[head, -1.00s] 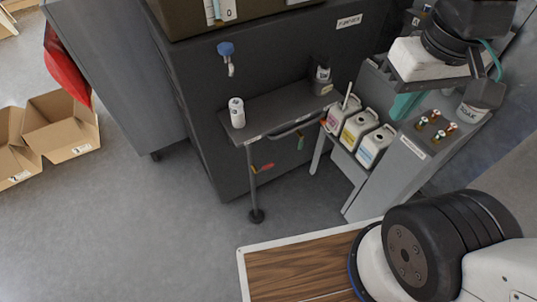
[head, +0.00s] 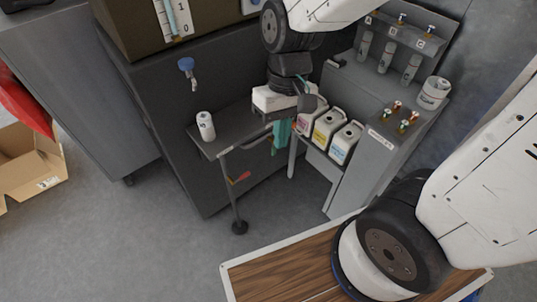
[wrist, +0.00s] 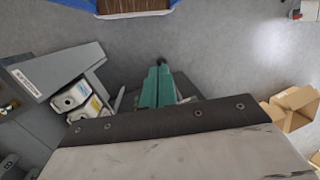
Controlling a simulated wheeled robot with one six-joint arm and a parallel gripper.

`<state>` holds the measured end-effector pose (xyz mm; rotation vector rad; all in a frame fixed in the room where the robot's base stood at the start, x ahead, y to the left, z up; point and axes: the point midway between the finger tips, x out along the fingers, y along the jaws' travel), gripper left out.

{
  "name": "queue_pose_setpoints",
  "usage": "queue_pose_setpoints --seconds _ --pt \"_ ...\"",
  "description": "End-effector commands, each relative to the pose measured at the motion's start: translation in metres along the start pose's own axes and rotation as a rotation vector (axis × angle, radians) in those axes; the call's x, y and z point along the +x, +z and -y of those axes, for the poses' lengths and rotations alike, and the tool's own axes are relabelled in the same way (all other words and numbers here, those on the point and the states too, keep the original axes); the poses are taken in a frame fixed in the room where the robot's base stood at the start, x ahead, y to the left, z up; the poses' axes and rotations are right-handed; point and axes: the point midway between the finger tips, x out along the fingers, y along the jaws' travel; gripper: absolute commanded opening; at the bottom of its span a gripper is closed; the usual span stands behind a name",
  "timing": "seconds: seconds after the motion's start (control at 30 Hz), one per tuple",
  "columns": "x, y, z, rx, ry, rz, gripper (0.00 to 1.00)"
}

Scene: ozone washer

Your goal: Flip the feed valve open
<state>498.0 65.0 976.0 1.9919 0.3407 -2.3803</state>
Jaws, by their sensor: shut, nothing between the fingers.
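No part in view has a readable feed valve label. A red lever (head: 239,179) sits under the front edge of the small dark shelf table, by its leg. A tap with a blue knob (head: 186,65) sticks out of the dark tank above that table. My gripper (head: 279,145) is shut and empty, its teal fingers pointing down at the right end of the table, in front of the jugs from this camera. Its teal fingers (wrist: 160,66) also show closed together in the wrist view. A green-handled part seen earlier under the table is now hidden, apparently behind my gripper.
A white can (head: 205,126) stands on the shelf table (head: 232,122). Several jugs (head: 344,143) stand to its right, beside a grey cabinet (head: 372,160) with small coloured knobs (head: 402,117). Cardboard boxes (head: 30,170) lie at the left. The floor before the table is clear.

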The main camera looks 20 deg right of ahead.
Motion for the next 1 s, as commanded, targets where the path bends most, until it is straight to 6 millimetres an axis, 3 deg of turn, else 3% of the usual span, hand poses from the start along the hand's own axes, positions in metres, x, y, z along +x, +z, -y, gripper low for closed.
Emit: queue_pose_setpoints --seconds 0.2,0.37,0.5,0.63,0.77,1.0 --pt "0.087 -0.058 0.033 -0.016 -0.051 -0.008 0.0" --pt "0.159 -0.097 0.044 -0.004 -0.033 -0.08 0.0" --pt "0.223 -0.128 0.036 0.012 0.049 -0.186 0.0" --pt "0.271 -0.157 0.008 0.019 0.209 -0.33 0.0" --pt "0.28 -0.182 -0.027 0.01 0.397 -0.478 0.0" --pt "0.257 -0.205 -0.056 -0.024 0.593 -0.616 0.0"
